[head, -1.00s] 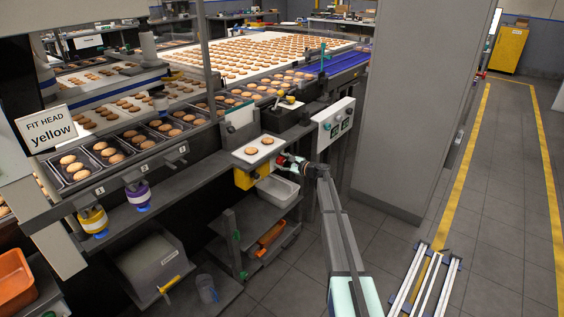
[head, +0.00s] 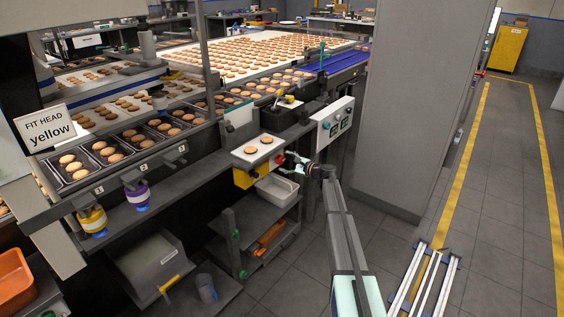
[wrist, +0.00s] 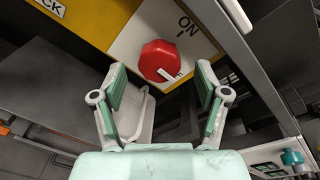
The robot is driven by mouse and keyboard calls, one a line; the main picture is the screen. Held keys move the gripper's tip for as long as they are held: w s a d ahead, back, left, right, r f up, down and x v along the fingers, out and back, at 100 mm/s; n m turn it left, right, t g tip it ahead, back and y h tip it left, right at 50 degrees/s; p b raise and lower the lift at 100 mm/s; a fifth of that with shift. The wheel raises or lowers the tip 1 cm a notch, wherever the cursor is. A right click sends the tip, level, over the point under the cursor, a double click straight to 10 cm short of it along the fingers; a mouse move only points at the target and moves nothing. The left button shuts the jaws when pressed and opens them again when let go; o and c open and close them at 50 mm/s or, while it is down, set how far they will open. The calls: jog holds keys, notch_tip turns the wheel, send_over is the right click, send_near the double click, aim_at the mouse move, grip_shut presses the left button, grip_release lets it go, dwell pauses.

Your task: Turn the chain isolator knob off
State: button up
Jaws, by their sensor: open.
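The chain isolator knob is a red, many-sided knob (wrist: 160,58) on a pale plate (wrist: 130,42) in the wrist view. The plate reads "ON" with a line mark at the knob's upper right. A white bar shows at the knob's lower right; which setting it marks I cannot tell. My gripper (wrist: 161,72) is open, with its two green-padded fingers below and either side of the knob, holding nothing. Whether a finger touches the knob is unclear. In the head view my gripper (head: 296,164) is beside the yellow box (head: 243,179) under the biscuit shelf.
A white bin (head: 277,188) sits just below my gripper, also seen in the wrist view (wrist: 130,112). A grey metal edge (wrist: 248,55) runs close by the right finger. A control panel (head: 335,122) and a large grey cabinet (head: 400,110) stand to the right.

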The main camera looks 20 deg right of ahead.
jog(key=v, duration=0.9)
jog(key=s+a+f+n+g+h+p, duration=0.1)
jog(key=s+a+f+n+g, duration=0.3)
jog(key=s+f, duration=0.6)
jog(key=s+a+f+n+g+h+p, duration=0.1)
jog(key=s+a+f+n+g+h, duration=0.15)
jog(key=s+a+f+n, duration=0.65)
jog(key=s+f+m+g+h+p, duration=0.1)
jog(key=s+f+g, duration=0.5)
jog(key=s, duration=0.8)
jog(key=s+a+f+n+g+h+p, duration=0.1)
jog(key=s+a+n+g+h, duration=0.1)
jog(key=s, duration=1.3)
jog(key=s+a+f+n+g+h+p, duration=0.1)
jog(key=s+a+n+g+h+p, duration=0.1)
jog(key=s, duration=1.3)
jog(key=s+a+f+n+g+h+p, duration=0.1)
jog(key=s+a+n+g+h+p, duration=0.1)
jog(key=s, duration=1.3)
jog(key=shift+s+a+f+n+g, duration=0.2)
jog(key=shift+s+a+n+g, duration=0.15)
jog(key=shift+n+g, duration=0.45)
